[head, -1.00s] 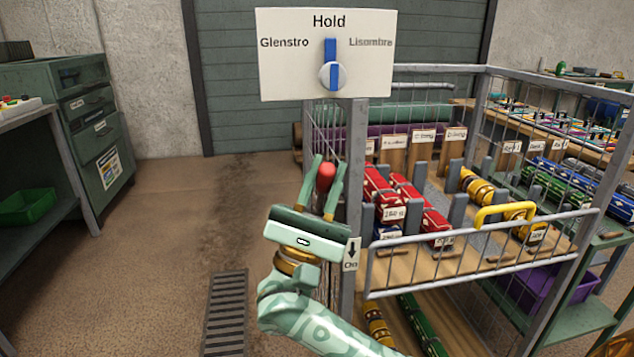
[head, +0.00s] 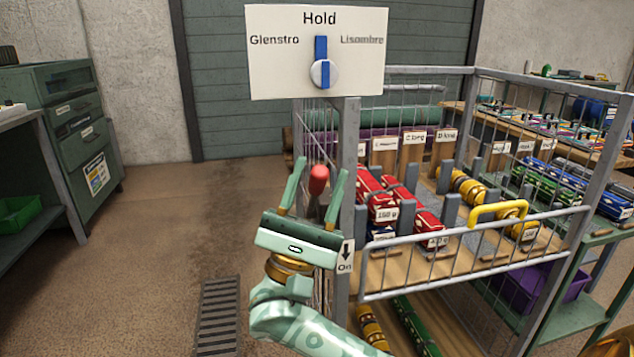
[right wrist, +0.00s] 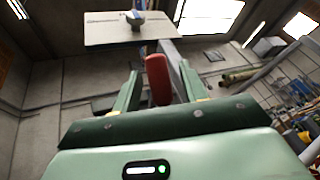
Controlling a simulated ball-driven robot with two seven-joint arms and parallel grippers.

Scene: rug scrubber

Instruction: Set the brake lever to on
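The brake lever's red knob (head: 318,180) stands at the left side of the cage cart's front post, with a short dark stem under it. My right gripper (head: 321,166) is open, with one finger on each side of the knob. In the right wrist view the red knob (right wrist: 157,80) sits between the fingers, with gaps showing on both sides. A white label (head: 345,256) with a down arrow and "On" is on the post below the knob. The lower part of the lever is hidden behind my gripper. My left gripper is not in view.
A white sign (head: 275,70) with a blue-handled dial pointing at "Hold" stands above the cart. The cart (head: 470,240) holds red and yellow rolls behind a yellow handle (head: 497,210). Floor to the left is clear, with a drain grate (head: 217,315). A green cabinet stands far left.

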